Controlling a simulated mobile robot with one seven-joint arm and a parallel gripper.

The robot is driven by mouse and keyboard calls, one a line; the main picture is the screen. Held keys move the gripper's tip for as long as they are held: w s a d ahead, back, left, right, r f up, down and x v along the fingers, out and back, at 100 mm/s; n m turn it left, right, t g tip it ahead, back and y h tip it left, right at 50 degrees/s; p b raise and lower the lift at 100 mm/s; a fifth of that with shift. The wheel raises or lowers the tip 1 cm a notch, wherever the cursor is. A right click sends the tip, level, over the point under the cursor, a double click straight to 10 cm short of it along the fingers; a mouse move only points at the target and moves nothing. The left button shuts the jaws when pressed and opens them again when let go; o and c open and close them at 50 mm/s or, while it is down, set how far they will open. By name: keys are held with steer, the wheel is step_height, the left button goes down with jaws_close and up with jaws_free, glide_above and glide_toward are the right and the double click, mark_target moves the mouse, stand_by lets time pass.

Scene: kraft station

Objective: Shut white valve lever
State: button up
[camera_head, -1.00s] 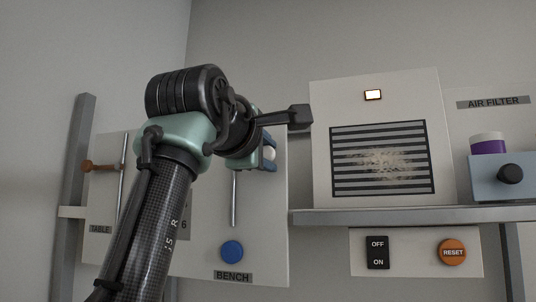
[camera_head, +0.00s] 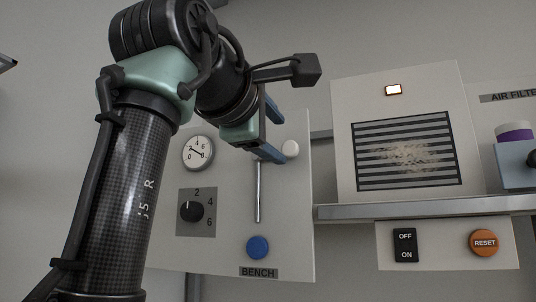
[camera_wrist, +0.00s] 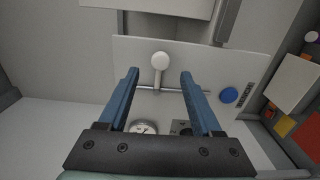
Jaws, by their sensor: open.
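The white valve lever has a round white knob (camera_head: 291,148) just right of my gripper's fingertips in the head view. In the wrist view the white valve lever (camera_wrist: 159,75) shows whole, its short white arm running from the knob to a thin metal pipe (camera_wrist: 172,90). My gripper (camera_head: 272,130) is open with two blue fingers. In the wrist view my gripper (camera_wrist: 160,73) has a finger on each side of the lever, with clear gaps and nothing held. The knob lies slightly past the fingertips in that picture; I cannot tell the exact depth. In the head view my gripper hides the lever's arm.
The panel (camera_head: 290,230) carries a gauge (camera_head: 198,152), a black dial (camera_head: 192,211) and a blue button (camera_head: 258,247) below the pipe. A shelf (camera_head: 420,211) to the right holds the air filter box (camera_head: 345,110). An OFF/ON switch (camera_head: 405,245) and orange RESET button (camera_head: 484,242) sit below.

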steer(key=b+v, duration=0.1)
steer(key=v, duration=0.4)
steer(key=shift+s+a+b, duration=0.15)
steer(key=shift+s+b, duration=0.15)
steer(key=shift+b, duration=0.05)
step_height(320, 180, down, 11)
steer(key=w+d+m+t+y, duration=0.2)
steer(key=m+t, duration=0.3)
steer(key=m, duration=0.2)
steer(key=s+d+f+m+t+y, duration=0.1)
steer(key=s+f+m+t, duration=0.1)
steer(key=s, duration=0.5)
steer(key=s+f+m+t+y, duration=0.2)
steer(key=s+f+m+t, duration=0.1)
steer(key=s+f+m, duration=0.2)
steer(key=shift+s+d+f+m+y, duration=0.2)
steer(key=shift+s+d+m+y, duration=0.15)
steer(key=shift+s, duration=0.65)
